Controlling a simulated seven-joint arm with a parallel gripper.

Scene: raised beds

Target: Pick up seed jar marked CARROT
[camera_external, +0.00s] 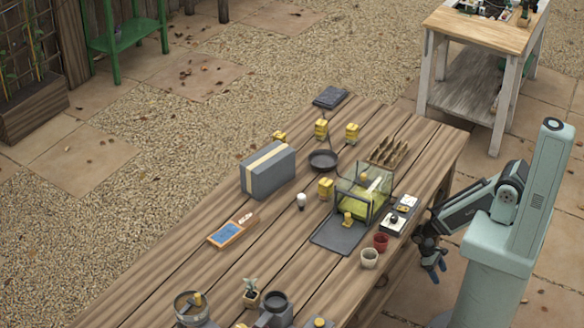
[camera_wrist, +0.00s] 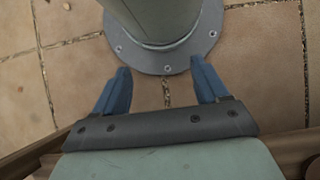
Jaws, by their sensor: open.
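Several small yellow jar-like items stand on the wooden table in the external view. Two are at the far end, a yellow jar (camera_external: 321,129) and another (camera_external: 352,133). A third yellow jar (camera_external: 325,188) stands left of the glass case. Their markings are too small to read, so I cannot tell which says CARROT. My gripper (camera_external: 435,270) is open and empty, hanging off the table's right side, well away from the jars. In the wrist view my gripper (camera_wrist: 162,82) has its two blue fingers spread apart over the paving beside my base. No jar shows there.
The wooden table (camera_external: 165,272) also bears a grey box (camera_external: 268,171), a dark pan (camera_external: 323,160), a glass case (camera_external: 375,181), a dark mat (camera_external: 338,237) and small pots (camera_external: 369,258) near its right edge. A bench (camera_external: 478,35) stands behind. The table's left front is mostly clear.

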